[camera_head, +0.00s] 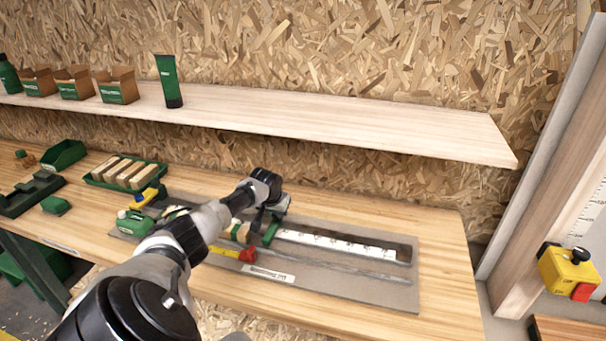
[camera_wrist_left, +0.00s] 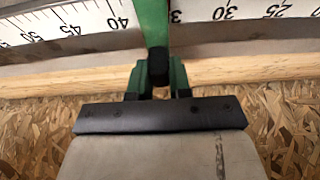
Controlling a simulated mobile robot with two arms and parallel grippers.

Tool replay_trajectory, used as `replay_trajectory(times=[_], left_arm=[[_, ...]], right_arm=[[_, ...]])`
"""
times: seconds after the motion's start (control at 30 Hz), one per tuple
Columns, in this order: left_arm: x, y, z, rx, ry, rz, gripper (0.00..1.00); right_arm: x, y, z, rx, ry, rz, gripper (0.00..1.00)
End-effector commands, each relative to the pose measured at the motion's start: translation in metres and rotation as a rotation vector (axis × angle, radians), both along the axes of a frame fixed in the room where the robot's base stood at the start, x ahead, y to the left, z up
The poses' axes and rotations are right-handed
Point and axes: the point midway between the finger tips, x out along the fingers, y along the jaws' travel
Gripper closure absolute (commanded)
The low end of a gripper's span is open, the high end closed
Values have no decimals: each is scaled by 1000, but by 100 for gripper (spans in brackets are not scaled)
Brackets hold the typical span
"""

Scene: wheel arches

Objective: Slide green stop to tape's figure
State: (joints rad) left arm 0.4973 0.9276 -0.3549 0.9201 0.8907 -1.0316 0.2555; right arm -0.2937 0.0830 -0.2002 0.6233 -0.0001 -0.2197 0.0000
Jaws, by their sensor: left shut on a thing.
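The green stop (camera_head: 270,233) sits at the left end of the visible white ruled scale (camera_head: 335,243) on the grey mat. In the left wrist view the stop (camera_wrist_left: 152,22) crosses the scale (camera_wrist_left: 70,22), between the printed 40 and 30, covering the marks there. My left gripper (camera_head: 270,212) is over the stop, its jaws (camera_wrist_left: 160,72) shut on the stop's near part. A red and yellow tool (camera_head: 235,253) lies in front, near a thin grey strip (camera_head: 330,267); no figure is readable on it. My right gripper is out of view.
The grey mat (camera_head: 385,294) carries a white label (camera_head: 268,275) and a green item (camera_head: 132,223) at left. A green tray of wooden blocks (camera_head: 125,173) stands behind left. A shelf (camera_head: 400,126) overhangs the bench's back. The bench's right end (camera_head: 447,270) is clear.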

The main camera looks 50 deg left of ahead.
Motion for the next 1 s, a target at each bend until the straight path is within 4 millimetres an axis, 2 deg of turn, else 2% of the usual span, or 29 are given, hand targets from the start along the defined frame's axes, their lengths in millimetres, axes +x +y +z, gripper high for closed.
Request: replay_trajectory(times=[0.1, 0.3, 0.77, 0.8, 0.97, 1.0], left_arm=[[-14, 21, -2, 1, 2, 4, 100], [-25, 40, -2, 0, 1, 2, 100], [-28, 45, -1, 0, 0, 0, 100], [-28, 45, -1, 0, 0, 0, 80], [-27, 44, -1, 0, 0, 0, 55], [-27, 44, -1, -1, 0, 0, 55]], right_arm=[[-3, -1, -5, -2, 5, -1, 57], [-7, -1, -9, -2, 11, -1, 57], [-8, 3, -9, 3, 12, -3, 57], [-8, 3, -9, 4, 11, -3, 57], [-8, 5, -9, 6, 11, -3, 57], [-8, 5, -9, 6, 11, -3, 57]])
